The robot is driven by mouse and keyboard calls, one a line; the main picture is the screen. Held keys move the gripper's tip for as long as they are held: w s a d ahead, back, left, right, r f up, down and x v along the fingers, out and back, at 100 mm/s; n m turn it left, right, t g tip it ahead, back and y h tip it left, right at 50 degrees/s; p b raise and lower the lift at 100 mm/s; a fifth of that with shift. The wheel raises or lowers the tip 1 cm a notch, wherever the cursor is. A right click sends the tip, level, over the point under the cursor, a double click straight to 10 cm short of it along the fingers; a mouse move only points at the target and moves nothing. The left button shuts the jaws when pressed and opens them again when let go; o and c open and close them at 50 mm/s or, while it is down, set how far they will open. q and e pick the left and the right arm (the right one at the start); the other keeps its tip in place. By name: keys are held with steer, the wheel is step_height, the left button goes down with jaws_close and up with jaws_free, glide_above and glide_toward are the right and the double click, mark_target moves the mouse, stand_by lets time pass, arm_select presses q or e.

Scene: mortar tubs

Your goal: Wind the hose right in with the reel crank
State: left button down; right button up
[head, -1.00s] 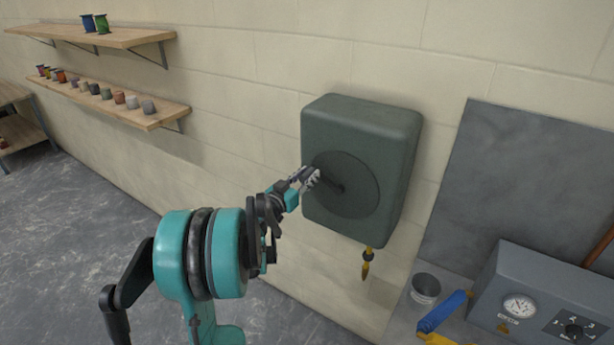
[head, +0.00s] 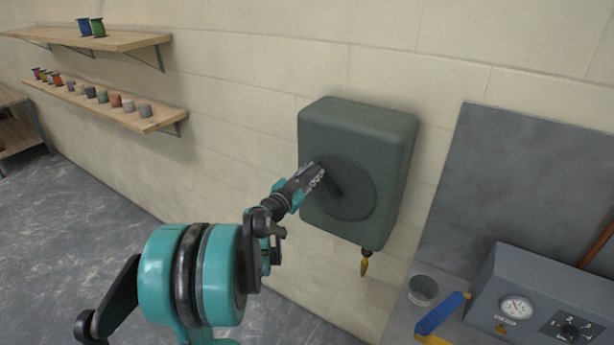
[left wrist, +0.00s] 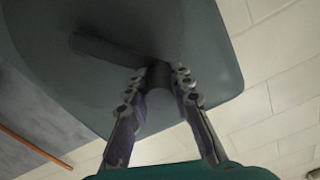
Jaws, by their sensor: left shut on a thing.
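The hose reel is a dark green-grey box (head: 392,165) on the wall, with a round disc (head: 358,190) on its front. Its dark crank arm (head: 333,184) points up and left from the disc's middle; the crank arm also shows in the left wrist view (left wrist: 105,48). My left gripper (head: 318,174) is shut on the crank's handle (left wrist: 159,74), which is mostly hidden between the fingers. The yellow hose end (head: 364,267) hangs just below the box, its dark collar close against the underside. My right gripper is not in view.
A bench at lower right holds a grey control box (head: 530,285) with a gauge, a metal cup (head: 422,290) and a blue-and-yellow tool (head: 440,315). Shelves with small pots (head: 116,100) are on the wall at left. The floor at left is clear.

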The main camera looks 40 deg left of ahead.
arm_select(q)
steer(key=d+r+m, duration=0.1)
steer(key=d+m, duration=0.3)
steer(key=d, duration=0.2)
steer(key=shift+w+d+r, duration=0.2)
steer(key=shift+w+r, duration=0.05)
steer(key=shift+r, duration=0.15)
stand_by(0.4)
steer(key=c, duration=1.3)
jaws_free()
steer(key=shift+a, duration=0.1)
